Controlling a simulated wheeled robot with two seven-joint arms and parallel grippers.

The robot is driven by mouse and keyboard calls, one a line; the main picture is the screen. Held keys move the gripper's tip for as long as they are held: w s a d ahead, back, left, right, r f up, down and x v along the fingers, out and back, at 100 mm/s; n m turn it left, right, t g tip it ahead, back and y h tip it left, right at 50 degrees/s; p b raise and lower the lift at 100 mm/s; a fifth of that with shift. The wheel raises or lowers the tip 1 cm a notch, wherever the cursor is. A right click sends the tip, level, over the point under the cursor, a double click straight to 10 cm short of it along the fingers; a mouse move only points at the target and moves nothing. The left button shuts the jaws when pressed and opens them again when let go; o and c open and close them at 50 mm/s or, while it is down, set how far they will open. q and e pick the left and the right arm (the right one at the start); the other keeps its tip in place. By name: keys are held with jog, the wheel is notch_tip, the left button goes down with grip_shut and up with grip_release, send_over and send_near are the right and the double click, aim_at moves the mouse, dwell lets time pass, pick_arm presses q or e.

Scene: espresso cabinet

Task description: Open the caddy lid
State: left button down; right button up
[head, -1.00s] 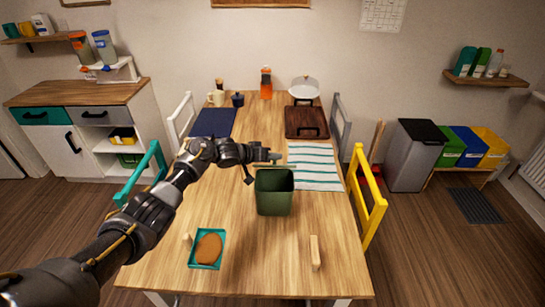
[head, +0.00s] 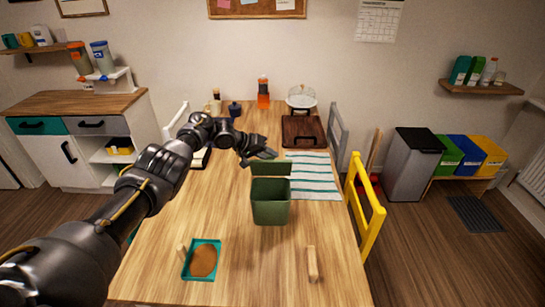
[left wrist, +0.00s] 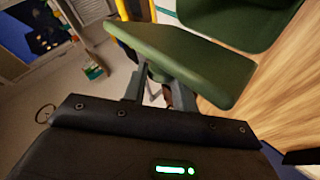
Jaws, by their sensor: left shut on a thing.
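The green caddy (head: 271,208) stands upright on the wooden table and is open at the top. Its green lid (head: 271,168) is raised at the caddy's far side, its face showing in the head view. My left gripper (head: 262,155) is at the lid's upper left edge. In the left wrist view the lid (left wrist: 190,62) lies across the fingertips of my left gripper (left wrist: 190,78), which is shut on it. The caddy body (left wrist: 235,18) shows beyond it at the top right. The exact finger contact is partly hidden by the lid. My right gripper is not in view.
A striped cloth (head: 314,177) lies right of the lid. A teal tray (head: 187,272) with a brown thing and a small wooden block (head: 312,264) lie at the near side. A yellow chair (head: 370,215) stands at the right edge. The table around the caddy's front is clear.

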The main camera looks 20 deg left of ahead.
pick_arm(q)
jog(key=c, duration=1.1)
grip_release()
jog(key=shift+a+r, duration=0.1)
jog(key=shift+s+a+r, duration=0.15)
jog(key=shift+p+v, duration=0.8)
jog(key=shift+v, duration=0.25)
jog(key=b+v, duration=0.1)
jog(key=v, duration=0.7)
